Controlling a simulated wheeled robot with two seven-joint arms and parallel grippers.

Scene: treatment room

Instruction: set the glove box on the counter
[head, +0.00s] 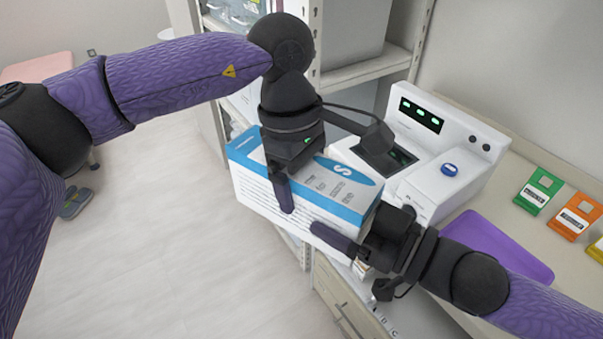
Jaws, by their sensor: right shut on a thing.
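The glove box (265,188), white with a blue top edge and printed sides, is in the middle of the head view, tilted and held up in front of the counter (500,200). My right gripper (336,238) is shut on its near right end, with one finger along the front face. My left gripper (284,190) comes down over the box's top, one finger lying against the front face. Its other finger is hidden, so I cannot tell if it grips the box. The counter runs along the right, partly covered by equipment.
A white machine (462,135) with green displays and a blue knob stands on the counter just behind the box. A purple mat (495,245) and green (539,190), orange (574,215) and yellow packets lie right of it. Shelving (365,68) stands behind; drawers (340,305) are below.

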